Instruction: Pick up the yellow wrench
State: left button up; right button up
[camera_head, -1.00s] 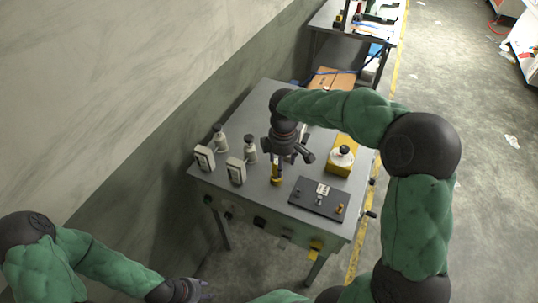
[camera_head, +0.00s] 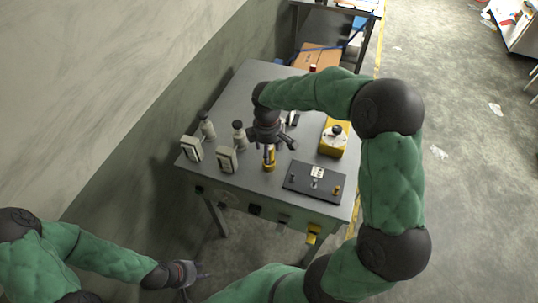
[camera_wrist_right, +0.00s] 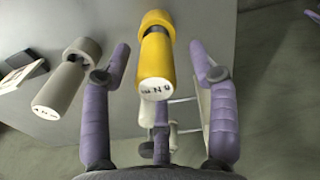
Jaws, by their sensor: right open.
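The yellow wrench (camera_head: 268,158) appears as a yellow, roughly cylindrical piece near the front edge of the grey table. My right gripper (camera_head: 270,145) is right at it, coming from above. In the right wrist view the yellow wrench (camera_wrist_right: 155,62) lies between the two spread purple fingers of the right gripper (camera_wrist_right: 163,62), with gaps on both sides. Its near end carries dark lettering on a white face. My left gripper (camera_head: 193,280) hangs low at the left, away from the table, with its fingers apart and empty.
A pale cylinder (camera_wrist_right: 61,85) is close to the left finger in the wrist view.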

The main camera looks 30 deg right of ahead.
jog(key=f, duration=0.4)
jog(key=shift+d+b, duration=0.2)
jog(key=shift+b, duration=0.2)
grip_shut()
jog(key=shift+r, duration=0.1)
